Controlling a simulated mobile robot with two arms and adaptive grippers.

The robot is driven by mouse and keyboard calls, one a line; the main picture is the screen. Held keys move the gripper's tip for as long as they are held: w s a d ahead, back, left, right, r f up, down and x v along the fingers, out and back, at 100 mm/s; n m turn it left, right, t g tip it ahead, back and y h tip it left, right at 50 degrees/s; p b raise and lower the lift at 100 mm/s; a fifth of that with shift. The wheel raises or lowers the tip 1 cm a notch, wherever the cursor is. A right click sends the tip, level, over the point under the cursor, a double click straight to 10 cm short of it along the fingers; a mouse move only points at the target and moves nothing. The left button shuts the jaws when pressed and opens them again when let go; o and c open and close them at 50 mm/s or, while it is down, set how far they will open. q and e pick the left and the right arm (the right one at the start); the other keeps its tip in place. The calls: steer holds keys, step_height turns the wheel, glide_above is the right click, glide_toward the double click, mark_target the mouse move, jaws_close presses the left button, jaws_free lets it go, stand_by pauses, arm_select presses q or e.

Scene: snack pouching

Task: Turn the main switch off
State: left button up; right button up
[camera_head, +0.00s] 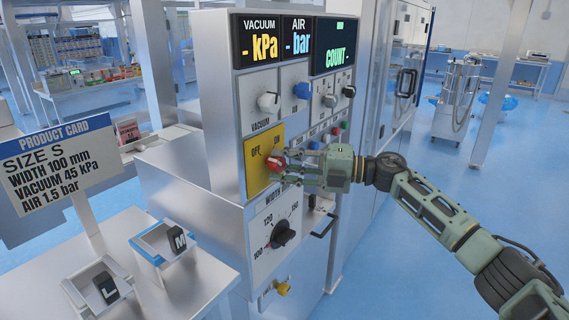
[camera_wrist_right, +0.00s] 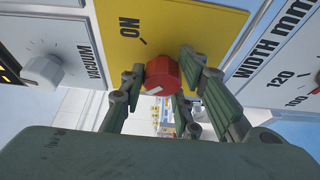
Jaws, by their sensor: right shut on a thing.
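The main switch is a red knob (camera_head: 275,163) on a yellow plate (camera_head: 256,176) marked OFF and ON, on the front of the machine. My right gripper (camera_head: 283,166) reaches in from the right and is shut on the red knob. In the right wrist view the red knob (camera_wrist_right: 162,75) sits between the green fingers, with a white mark on its lower left. ON and a short black line show on the yellow plate (camera_wrist_right: 185,25) above it. The vacuum and air displays show dashes. My left gripper is not in view.
The vacuum knob (camera_head: 268,102) and blue knob (camera_head: 301,90) are above the switch. The black width dial (camera_head: 283,233) is below it. A product card (camera_head: 45,165) and trays with blocks marked L (camera_head: 105,288) and M (camera_head: 177,240) are at the left.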

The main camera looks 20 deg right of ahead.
steer(key=shift+w+d+r, duration=0.1)
steer(key=shift+d+r, duration=0.05)
steer(key=shift+r, duration=0.45)
steer(key=o, duration=1)
steer(key=shift+f, duration=0.15)
steer(key=shift+f, duration=0.2)
steer(key=v, duration=1.2)
steer(key=shift+f, duration=0.1)
